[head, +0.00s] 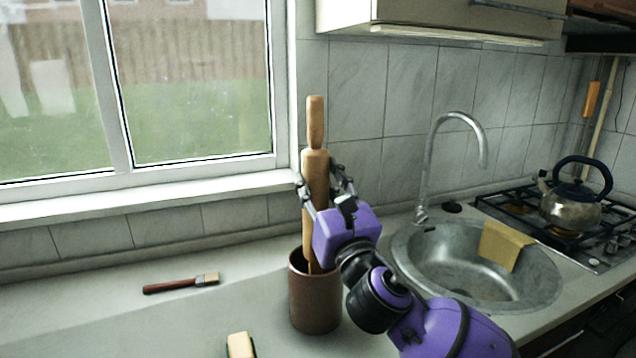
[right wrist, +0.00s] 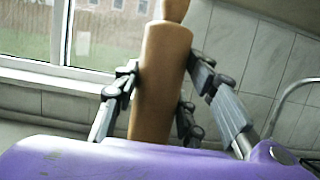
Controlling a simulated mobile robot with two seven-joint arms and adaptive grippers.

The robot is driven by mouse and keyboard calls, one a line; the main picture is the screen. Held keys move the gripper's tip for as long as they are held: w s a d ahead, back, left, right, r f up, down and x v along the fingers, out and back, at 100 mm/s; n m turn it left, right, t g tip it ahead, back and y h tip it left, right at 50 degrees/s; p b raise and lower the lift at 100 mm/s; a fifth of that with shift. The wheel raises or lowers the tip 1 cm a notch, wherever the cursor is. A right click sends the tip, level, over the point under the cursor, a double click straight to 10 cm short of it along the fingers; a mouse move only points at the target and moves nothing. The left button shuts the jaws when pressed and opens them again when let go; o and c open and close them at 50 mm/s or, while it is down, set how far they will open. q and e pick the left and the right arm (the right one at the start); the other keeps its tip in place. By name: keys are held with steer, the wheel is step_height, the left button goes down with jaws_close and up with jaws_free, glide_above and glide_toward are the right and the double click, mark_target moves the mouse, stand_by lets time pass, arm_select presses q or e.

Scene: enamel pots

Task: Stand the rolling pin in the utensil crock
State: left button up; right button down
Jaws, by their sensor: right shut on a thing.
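The wooden rolling pin (head: 316,175) stands nearly upright in the head view, its lower end inside the mouth of the brown utensil crock (head: 315,300). The crock stands upright on the counter. My right gripper (head: 322,180) is shut on the rolling pin's body from the front right, above the crock. In the right wrist view the pin (right wrist: 160,85) rises between the fingers of the gripper (right wrist: 160,95). The pin's lower end is hidden by the crock wall, so I cannot tell whether it touches the bottom. My left gripper is not in view.
A brush with a dark red handle (head: 172,286) lies left of the crock. Another light wooden piece (head: 240,345) lies at the front edge of view. A sink (head: 475,270) with a tap (head: 432,150) and a kettle (head: 575,205) on the hob are to the right.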

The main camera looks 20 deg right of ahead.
steer(key=c, duration=1)
jaws_free()
steer(key=shift+f, duration=0.1)
steer(key=v, duration=1.2)
